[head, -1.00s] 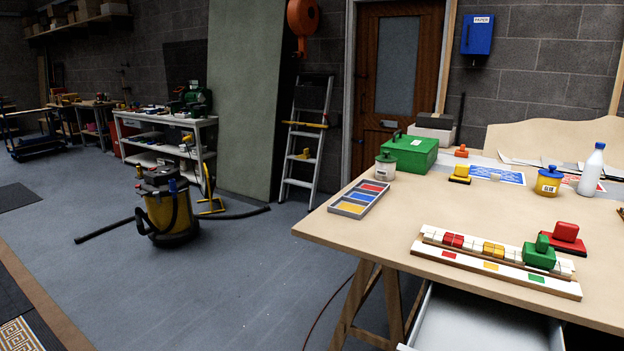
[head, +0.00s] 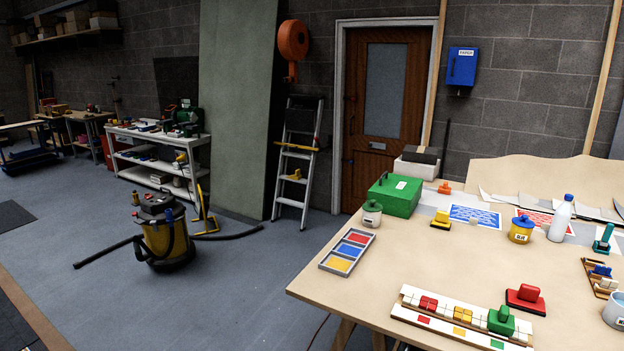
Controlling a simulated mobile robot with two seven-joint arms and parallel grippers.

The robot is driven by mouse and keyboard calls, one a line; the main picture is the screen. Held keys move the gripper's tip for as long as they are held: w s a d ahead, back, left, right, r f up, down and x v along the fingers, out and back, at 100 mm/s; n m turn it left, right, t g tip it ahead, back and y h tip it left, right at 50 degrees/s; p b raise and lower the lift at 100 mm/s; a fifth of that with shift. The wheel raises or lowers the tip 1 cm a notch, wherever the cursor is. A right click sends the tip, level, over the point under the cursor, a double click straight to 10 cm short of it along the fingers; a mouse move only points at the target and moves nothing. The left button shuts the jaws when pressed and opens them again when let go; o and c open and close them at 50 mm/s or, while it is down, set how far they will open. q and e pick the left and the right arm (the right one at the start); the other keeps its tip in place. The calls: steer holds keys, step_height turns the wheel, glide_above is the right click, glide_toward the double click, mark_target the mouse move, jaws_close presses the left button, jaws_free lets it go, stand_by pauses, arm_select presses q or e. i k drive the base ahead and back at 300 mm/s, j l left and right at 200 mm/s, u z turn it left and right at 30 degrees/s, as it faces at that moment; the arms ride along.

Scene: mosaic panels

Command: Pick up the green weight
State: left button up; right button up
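The green weight (head: 501,321), a block with a knob on top, rests on the right part of the white tile strip (head: 412,297) near the front of the wooden table. Red and yellow tiles show along the strip to its left. A red weight (head: 525,298) of similar shape stands on the table just behind and to the right of the green one. Neither of my grippers is in the head view.
The wooden table (head: 400,262) also holds a sorting tray (head: 347,252), a green box (head: 394,195), a yellow weight (head: 440,219), a yellow pot (head: 521,229) and a white bottle (head: 561,218). A vacuum cleaner (head: 163,231) stands on the open floor at left.

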mark_target(500, 321)
steer(key=k+j+z, duration=0.1)
steer(key=z, duration=0.95)
